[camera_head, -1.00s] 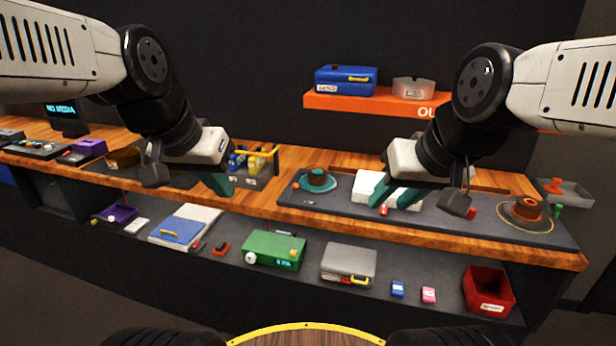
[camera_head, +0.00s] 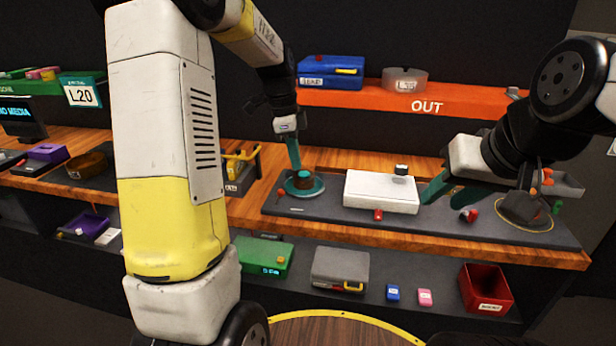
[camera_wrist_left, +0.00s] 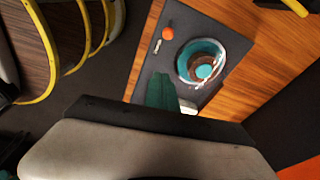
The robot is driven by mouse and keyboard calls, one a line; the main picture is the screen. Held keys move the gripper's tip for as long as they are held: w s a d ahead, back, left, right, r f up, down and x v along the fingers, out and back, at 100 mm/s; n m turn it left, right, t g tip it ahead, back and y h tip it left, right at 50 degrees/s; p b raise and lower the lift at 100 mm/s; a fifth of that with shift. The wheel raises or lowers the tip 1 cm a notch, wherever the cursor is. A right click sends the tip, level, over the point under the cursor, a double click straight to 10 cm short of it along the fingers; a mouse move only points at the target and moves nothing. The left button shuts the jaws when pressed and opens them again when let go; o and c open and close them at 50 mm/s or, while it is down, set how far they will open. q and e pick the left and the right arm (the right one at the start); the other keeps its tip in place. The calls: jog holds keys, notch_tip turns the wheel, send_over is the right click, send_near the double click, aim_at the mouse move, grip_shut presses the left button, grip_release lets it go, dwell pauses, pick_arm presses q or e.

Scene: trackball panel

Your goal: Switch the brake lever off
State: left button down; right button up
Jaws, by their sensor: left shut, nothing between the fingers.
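No part is clearly marked as the brake lever. A teal-ringed round control with a brown and teal centre (camera_head: 303,184) sits on the dark panel (camera_head: 335,217); it also shows in the left wrist view (camera_wrist_left: 203,64). A small orange ball (camera_wrist_left: 168,33) and a short pale piece (camera_wrist_left: 157,47) lie beside the ring, possibly a small lever. My left gripper (camera_head: 295,167) is shut and empty, pointing down just above the round control. In the left wrist view its teal fingers (camera_wrist_left: 162,92) are close to the ring. My right gripper (camera_head: 450,196) is open, right of the white box.
A red-and-white knob (camera_head: 468,214) and a brown dial (camera_head: 522,211) are further right. An orange shelf (camera_head: 390,98) hangs behind. A lower shelf holds a grey case (camera_head: 340,268) and a red bin (camera_head: 486,289).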

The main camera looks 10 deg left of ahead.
aim_at(279, 198)
pick_arm(q)
jog(key=shift+w, duration=0.1)
jog(key=shift+f, duration=0.15)
jog(key=f, duration=0.3)
jog(key=d+f, duration=0.1)
jog(key=f, duration=0.4)
jog(key=shift+w+d+f, duration=0.1)
jog(key=shift+d+f, duration=0.15)
jog(key=shift+f, duration=0.15)
jog(key=a, duration=0.2)
jog(key=shift+a+f, duration=0.15)
jog(key=shift+a, duration=0.75)
jog(key=shift+a, duration=0.1)
